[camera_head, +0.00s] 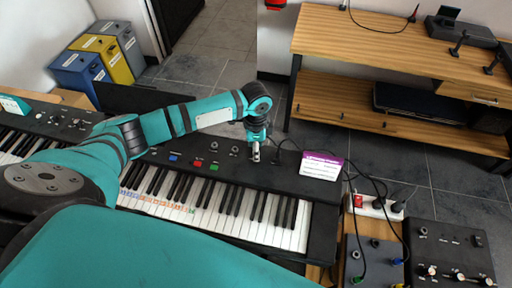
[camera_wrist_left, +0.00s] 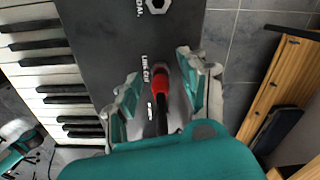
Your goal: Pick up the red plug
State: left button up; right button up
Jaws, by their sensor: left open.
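The red plug (camera_wrist_left: 161,88) shows in the left wrist view, beside printed labels on the dark top panel of the keyboard (camera_wrist_left: 115,40). A black cable or stem runs from it toward the wrist. My left gripper (camera_wrist_left: 158,72) is open, with one finger on each side of the plug and a visible gap to each. In the head view, my left gripper (camera_head: 256,152) points down over the rear panel of the keyboard (camera_head: 312,222), and the plug is hidden there. Whether it sits in a socket is unclear. My right gripper is not seen.
A purple-and-white card (camera_head: 320,166) stands right of the left gripper, with black cables beside it. A power strip (camera_head: 376,208) and effect boxes (camera_head: 448,260) lie at the lower right. A wooden shelf unit (camera_head: 400,65) stands behind. Grey floor is clear between.

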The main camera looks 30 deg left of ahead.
pick_arm(q)
grip_shut()
dwell(0.4)
